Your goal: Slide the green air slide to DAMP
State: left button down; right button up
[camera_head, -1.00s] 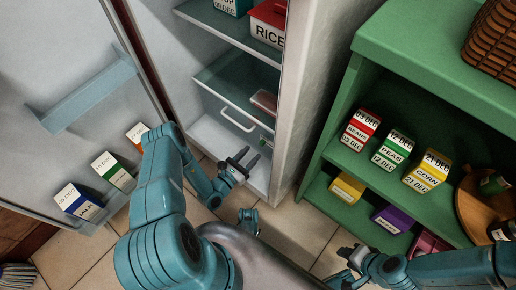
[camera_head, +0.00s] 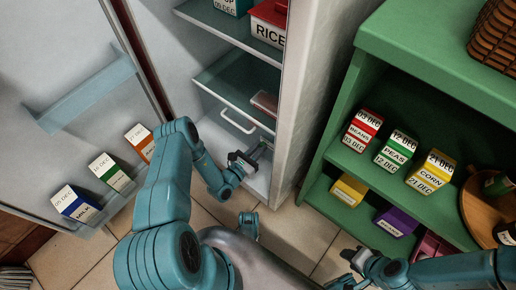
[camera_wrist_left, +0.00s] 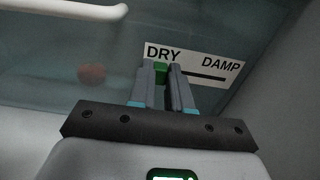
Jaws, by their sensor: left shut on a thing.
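The green air slide (camera_wrist_left: 160,73) sits at the DRY end of its label, with a dark slot running right towards DAMP. The white DRY/DAMP label (camera_wrist_left: 208,66) is on the front of the clear drawer (camera_head: 222,90) in the open fridge. My left gripper (camera_head: 262,148) is at the drawer's right front corner; its fingers (camera_wrist_left: 166,85) are shut on the green slide in the left wrist view. The slide is hidden by the gripper in the head view. My right gripper (camera_head: 348,254) is low in front of the green shelf, and its fingers are unclear.
The white drawer handle (camera_head: 237,124) is left of my left gripper. The fridge side wall (camera_head: 286,120) is close on its right. The green shelf (camera_head: 400,50) with boxes stands at right.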

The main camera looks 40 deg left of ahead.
pick_arm(q)
jog(key=d+p, duration=0.1)
jog(key=d, duration=0.2)
jog(key=shift+s+d, duration=0.15)
jog(key=shift+d, duration=0.25)
jog(key=c, duration=1)
grip_release()
jog(key=shift+c, duration=0.2)
